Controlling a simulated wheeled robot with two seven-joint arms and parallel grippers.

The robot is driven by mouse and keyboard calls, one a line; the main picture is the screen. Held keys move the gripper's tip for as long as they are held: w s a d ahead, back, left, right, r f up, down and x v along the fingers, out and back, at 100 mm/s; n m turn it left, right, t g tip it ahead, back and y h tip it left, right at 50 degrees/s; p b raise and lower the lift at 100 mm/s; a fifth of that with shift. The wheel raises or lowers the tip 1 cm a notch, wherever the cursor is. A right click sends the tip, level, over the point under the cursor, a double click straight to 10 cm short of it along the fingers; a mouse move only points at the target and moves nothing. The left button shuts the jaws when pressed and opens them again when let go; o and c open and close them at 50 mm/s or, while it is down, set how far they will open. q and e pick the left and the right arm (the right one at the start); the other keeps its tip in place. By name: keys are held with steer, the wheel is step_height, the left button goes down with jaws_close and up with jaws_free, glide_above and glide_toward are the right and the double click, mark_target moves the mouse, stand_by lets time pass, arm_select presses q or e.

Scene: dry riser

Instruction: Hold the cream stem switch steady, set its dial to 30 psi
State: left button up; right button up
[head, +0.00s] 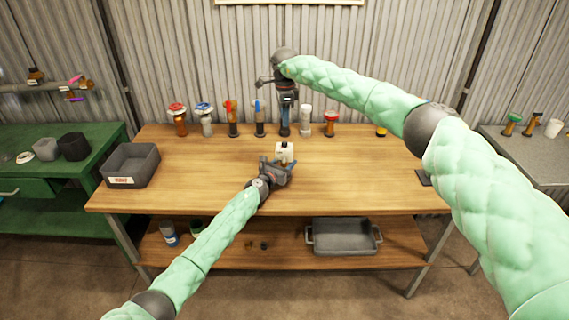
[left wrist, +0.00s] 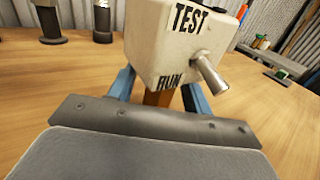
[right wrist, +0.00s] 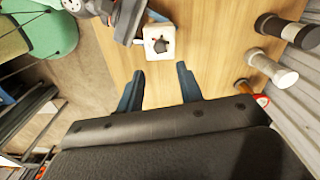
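The cream stem switch (head: 284,152) stands upright at the middle of the bench. In the left wrist view its cream box (left wrist: 165,50) bears the words TEST and RUN and a metal lever, above an orange-brown stem (left wrist: 158,98). My left gripper (head: 282,170) is low at the switch, its blue fingers on either side of the stem with small gaps showing; the tips are hidden behind the box. My right gripper (right wrist: 160,85) is open and empty, above and apart from the box. The dark dial (right wrist: 160,45) on the box's top face is too small to read.
Several fittings with wheels and levers, such as a red-wheeled one (head: 179,118) and a white-topped one (head: 305,120), line the bench's back edge. A grey bin (head: 131,165) stands at the left end. The bench (head: 370,185) is clear right of the switch. A tray (head: 343,236) sits below.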

mark_target(285, 142)
arm_select(q)
jaws_close()
arm_select(e)
steer(key=shift+o, duration=0.8)
steer(key=shift+n, duration=0.5)
step_height(285, 142, down, 10)
steer(key=shift+r, duration=0.1)
steer(key=shift+d, duration=0.1)
jaws_close()
